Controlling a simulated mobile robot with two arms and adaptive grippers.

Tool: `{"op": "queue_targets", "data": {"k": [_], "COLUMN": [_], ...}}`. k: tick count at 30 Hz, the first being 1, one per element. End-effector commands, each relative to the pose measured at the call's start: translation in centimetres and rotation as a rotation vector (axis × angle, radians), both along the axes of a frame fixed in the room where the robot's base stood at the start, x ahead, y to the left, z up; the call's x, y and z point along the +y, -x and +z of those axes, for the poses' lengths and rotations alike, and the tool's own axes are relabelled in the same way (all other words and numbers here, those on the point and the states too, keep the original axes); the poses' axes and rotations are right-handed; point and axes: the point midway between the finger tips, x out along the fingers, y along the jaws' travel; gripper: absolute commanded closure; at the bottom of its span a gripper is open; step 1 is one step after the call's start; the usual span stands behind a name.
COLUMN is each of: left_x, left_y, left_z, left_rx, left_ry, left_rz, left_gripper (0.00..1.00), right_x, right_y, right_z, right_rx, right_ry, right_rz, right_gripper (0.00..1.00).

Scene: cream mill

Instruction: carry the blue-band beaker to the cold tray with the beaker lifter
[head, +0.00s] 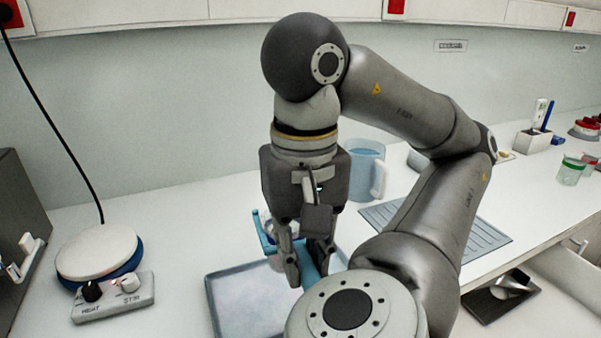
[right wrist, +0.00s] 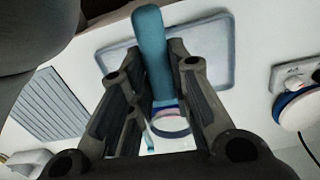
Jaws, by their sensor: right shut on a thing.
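My right gripper (head: 308,262) points down and is shut on the teal handle of the beaker lifter (head: 260,232). The handle shows between the fingers in the right wrist view (right wrist: 150,50). The blue-band beaker (head: 275,262) is at the lifter, mostly hidden behind my fingers. Its blue-violet band and pinkish content show in the right wrist view (right wrist: 168,122). The cold tray, a shallow grey tray (head: 213,300), lies below, with the beaker over its far part in the head view. I cannot tell whether the beaker touches it. My left gripper is out of view.
A hot plate stirrer (head: 112,300) stands at the left, with a black cable behind. A large blue-tinted jug (head: 368,165) stands behind my right gripper. A ribbed grey mat (head: 485,243) lies to the right, partly behind my arm. A small green-marked beaker (head: 570,172) stands far right.

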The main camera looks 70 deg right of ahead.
Motion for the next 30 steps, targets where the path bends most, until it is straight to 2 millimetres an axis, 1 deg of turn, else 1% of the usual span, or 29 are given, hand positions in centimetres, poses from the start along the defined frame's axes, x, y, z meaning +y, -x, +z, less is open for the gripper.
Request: {"op": "queue_targets", "data": {"k": [1,3,15,24,26,30], "left_x": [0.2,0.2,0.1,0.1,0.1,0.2], "left_y": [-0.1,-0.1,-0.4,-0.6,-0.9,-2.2], "left_z": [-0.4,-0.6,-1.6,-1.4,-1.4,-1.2], "left_rx": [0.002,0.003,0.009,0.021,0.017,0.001], "left_ry": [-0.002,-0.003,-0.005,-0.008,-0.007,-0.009], "left_rz": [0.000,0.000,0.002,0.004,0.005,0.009], "left_gripper": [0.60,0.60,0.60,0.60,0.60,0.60], "right_x": [0.0,0.0,0.0,0.0,0.0,0.0], "right_y": [0.0,0.0,0.0,0.0,0.0,0.0], "right_z": [-0.4,-0.7,-2.1,-2.3,-2.3,-2.5], "right_rx": [-0.001,0.000,0.000,-0.001,-0.001,-0.001], "right_ry": [-0.001,0.000,0.000,-0.001,-0.001,0.001], "right_rz": [0.000,0.000,0.000,0.000,0.000,0.000], "right_gripper": [1.00,1.00,1.00,1.00,1.00,1.00]}}
